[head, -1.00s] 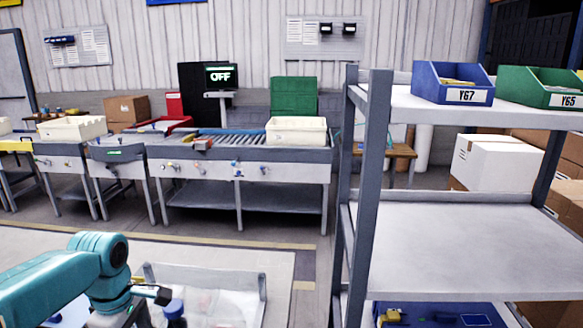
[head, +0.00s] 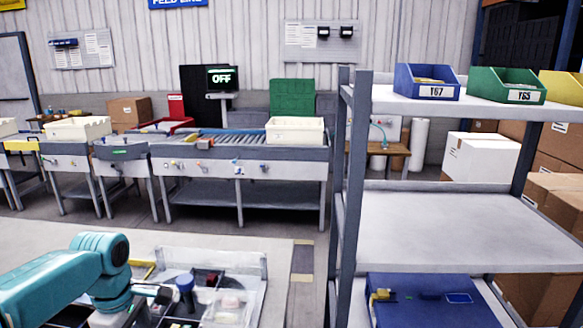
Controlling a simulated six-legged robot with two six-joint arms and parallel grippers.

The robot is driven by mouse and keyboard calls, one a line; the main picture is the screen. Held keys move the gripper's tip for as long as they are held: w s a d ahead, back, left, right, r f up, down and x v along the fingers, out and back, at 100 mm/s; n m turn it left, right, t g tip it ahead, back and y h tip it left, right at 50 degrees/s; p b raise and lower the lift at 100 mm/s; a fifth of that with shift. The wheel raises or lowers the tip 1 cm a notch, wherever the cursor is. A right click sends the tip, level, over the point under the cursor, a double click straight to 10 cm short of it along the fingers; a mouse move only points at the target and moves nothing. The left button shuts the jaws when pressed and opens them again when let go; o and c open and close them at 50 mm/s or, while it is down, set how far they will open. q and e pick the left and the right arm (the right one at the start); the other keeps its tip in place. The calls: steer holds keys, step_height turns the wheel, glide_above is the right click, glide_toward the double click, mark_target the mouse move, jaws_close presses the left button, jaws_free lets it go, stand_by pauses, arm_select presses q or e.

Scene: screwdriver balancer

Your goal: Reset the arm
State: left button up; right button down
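My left arm, teal, comes in from the lower left and bends down at its joint. The gripper end (head: 150,296) is small and partly cut off near the bottom edge, beside a dark blue round-topped item (head: 184,283). I cannot tell whether its fingers are open or whether it touches that item. My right arm and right gripper do not show in the head view.
A grey shelf rack (head: 440,222) stands close on the right, with a blue bin Y67 (head: 428,91), a green bin Y65 (head: 525,95) and a blue case (head: 430,305). A clear-walled tray (head: 247,262) lies low near my arm. A conveyor bench (head: 245,153) stands behind, across open floor.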

arm_select(q)
steer(key=s+d+f+m+h, duration=0.1)
steer(key=s+d+f+m, duration=0.4)
steer(key=f, duration=0.6)
steer(key=s+d+f+m+h, duration=0.1)
steer(key=s+d+f+m, duration=0.4)
steer(key=s+d+f, duration=0.2)
steer(key=s+d+f+m+h, duration=0.2)
steer(key=s+d+f+m, duration=0.3)
steer(key=s+f, duration=0.4)
steer(key=a+x, duration=0.1)
steer(key=x, duration=0.5)
steer(key=shift+d+f, duration=0.15)
steer(key=shift+f, duration=0.3)
steer(key=shift+w, duration=0.1)
